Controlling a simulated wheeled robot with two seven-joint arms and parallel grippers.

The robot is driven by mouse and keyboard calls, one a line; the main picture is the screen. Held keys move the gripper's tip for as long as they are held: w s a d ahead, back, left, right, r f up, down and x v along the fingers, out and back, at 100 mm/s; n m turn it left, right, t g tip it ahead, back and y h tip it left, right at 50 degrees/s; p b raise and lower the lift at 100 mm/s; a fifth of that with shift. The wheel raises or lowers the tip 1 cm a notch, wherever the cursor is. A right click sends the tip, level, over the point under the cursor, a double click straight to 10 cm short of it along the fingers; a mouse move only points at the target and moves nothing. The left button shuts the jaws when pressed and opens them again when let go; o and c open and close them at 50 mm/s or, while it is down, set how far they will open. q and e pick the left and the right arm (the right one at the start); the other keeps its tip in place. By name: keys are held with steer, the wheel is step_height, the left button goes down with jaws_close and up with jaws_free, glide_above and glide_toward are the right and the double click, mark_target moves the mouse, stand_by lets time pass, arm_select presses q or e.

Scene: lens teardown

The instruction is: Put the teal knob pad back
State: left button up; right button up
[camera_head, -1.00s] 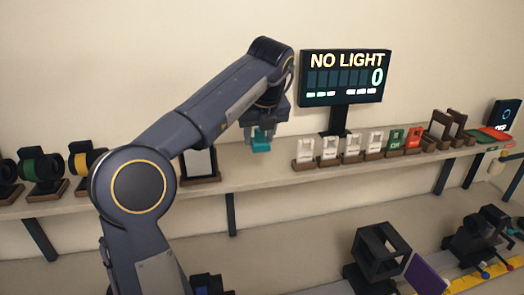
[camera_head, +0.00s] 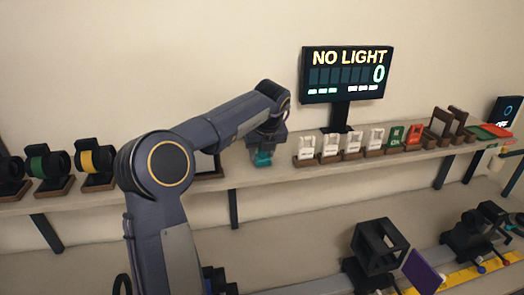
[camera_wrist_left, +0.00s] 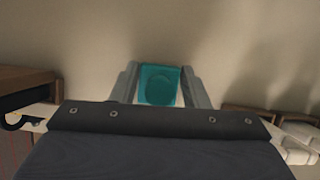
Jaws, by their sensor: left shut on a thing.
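The teal knob pad (camera_head: 263,158) is a small teal block at the end of my left arm, at the height of the upper shelf (camera_head: 236,176). My left gripper (camera_head: 262,150) points down and is shut on it. In the left wrist view the teal knob pad (camera_wrist_left: 159,86) sits between the two grey fingers, with a round knob shape on its face. I cannot tell whether the pad touches the shelf. My right gripper is not in view.
A row of small framed cards (camera_head: 330,147) stands just right of the pad. Several lens holders (camera_head: 95,162) stand to the left. A display (camera_head: 345,75) reading "NO LIGHT" is behind. A black cage mount (camera_head: 379,250) sits on the lower bench.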

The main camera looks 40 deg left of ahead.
arm_select(q)
steer(key=shift+f, duration=0.1)
steer(key=o, duration=0.9)
